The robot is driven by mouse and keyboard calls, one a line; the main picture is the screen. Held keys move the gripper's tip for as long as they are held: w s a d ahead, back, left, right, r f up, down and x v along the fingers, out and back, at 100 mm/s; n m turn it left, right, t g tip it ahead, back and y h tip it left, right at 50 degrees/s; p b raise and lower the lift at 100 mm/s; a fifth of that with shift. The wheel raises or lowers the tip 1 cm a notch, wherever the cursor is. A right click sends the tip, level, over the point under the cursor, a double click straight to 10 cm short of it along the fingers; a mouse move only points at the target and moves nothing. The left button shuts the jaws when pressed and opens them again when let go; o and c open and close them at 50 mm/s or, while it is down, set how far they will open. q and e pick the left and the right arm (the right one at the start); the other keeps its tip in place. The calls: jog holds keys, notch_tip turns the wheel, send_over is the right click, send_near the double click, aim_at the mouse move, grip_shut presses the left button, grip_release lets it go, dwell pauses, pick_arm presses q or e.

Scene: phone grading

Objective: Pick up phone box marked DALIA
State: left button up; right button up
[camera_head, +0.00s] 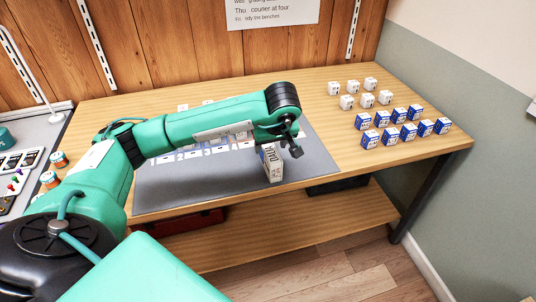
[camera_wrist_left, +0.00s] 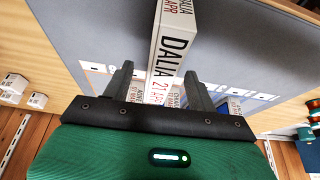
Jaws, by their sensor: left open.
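The white phone box marked DALIA (camera_head: 272,164) stands upright near the front edge of the grey mat (camera_head: 318,158). In the left wrist view, the DALIA box (camera_wrist_left: 174,38) shows black lettering and a red "21 APR" on its side. My left gripper (camera_head: 286,146) is at the box's upper part. In the left wrist view, my left gripper (camera_wrist_left: 158,70) is open, with one finger on each side of the box; I cannot tell whether either finger touches it. My right gripper is not in view.
A row of white labelled places (camera_head: 218,149) lies on the mat, partly hidden by my left arm. Several small white boxes (camera_head: 347,102) and blue-and-white boxes (camera_head: 408,132) stand at the right of the wooden table (camera_head: 330,115). A dark bin (camera_head: 338,186) sits below the tabletop.

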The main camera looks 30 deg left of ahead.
pick_arm(q)
jog(key=shift+w+a+f, duration=0.15)
jog(key=shift+a+f, duration=0.05)
jog(key=shift+f, duration=0.35)
jog(key=x, duration=0.5)
jog(key=shift+a, duration=0.2)
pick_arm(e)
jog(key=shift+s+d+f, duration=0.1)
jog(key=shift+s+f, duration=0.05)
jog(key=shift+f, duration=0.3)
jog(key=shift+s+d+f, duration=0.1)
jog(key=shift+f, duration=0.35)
pick_arm(q)
jog(key=shift+r, duration=0.1)
jog(key=shift+c, duration=0.5)
jog(key=c, duration=1.1)
jog(key=shift+c, duration=0.2)
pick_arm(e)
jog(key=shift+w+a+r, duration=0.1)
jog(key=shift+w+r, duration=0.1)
pick_arm(q)
jog(key=shift+r, duration=0.15)
